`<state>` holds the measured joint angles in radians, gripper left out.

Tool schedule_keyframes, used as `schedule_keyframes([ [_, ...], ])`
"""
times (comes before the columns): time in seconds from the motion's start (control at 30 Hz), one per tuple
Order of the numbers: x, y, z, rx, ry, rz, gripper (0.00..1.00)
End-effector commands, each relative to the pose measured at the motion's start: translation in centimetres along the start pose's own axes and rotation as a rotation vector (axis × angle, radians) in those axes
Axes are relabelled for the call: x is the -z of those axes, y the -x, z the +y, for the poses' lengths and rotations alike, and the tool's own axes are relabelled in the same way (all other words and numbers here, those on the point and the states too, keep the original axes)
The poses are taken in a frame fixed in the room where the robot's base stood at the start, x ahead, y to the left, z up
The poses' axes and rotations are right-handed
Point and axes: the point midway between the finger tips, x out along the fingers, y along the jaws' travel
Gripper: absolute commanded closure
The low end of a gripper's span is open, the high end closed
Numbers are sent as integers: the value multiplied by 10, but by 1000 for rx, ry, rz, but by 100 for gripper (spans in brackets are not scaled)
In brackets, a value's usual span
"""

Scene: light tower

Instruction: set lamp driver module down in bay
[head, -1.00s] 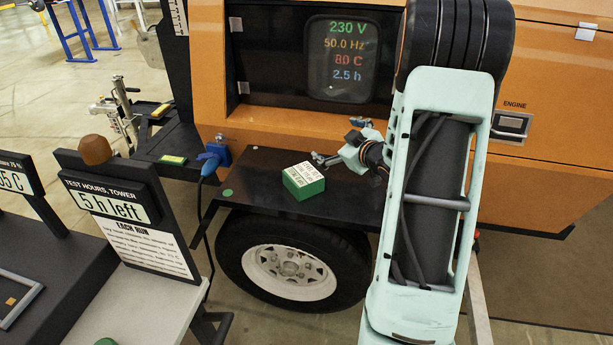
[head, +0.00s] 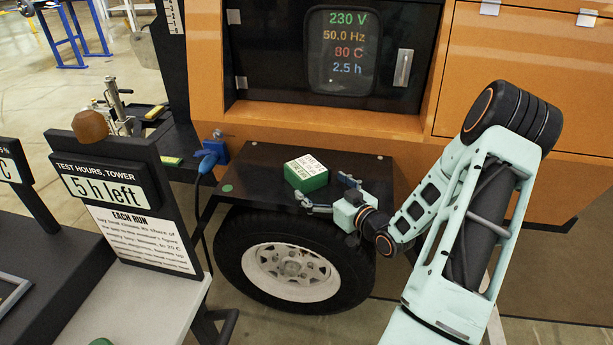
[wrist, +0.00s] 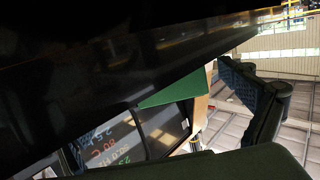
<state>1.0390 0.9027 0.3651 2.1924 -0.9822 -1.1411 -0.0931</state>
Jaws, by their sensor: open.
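A green block with a white printed label (head: 306,172), which looks like the lamp driver module, sits on the black fender shelf (head: 262,160). My gripper (head: 331,194) is open, at the right front of the block. Its fingers are spread, with no visible grip on the block. In the wrist view, a green face of the block (wrist: 178,91) shows beyond my open gripper (wrist: 165,130). I cannot tell which place is the bay.
An orange cabinet with a dark display panel (head: 342,50) stands behind the shelf. A blue plug with cable (head: 210,158) is at the shelf's left. A "5 h left" sign (head: 105,188) stands at the left front. A wheel (head: 292,272) is below the shelf.

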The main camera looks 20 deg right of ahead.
Motion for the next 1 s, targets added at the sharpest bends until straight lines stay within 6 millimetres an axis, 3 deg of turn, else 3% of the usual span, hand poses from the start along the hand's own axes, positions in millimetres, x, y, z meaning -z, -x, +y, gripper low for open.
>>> schedule_keyframes([
  [0.5, 6, -58, -2, 0, 1, 1, 4],
  [0.77, 7, -62, -2, 0, 0, -1, 4],
  [1.0, 7, -62, -2, 0, 0, -1, 27],
])
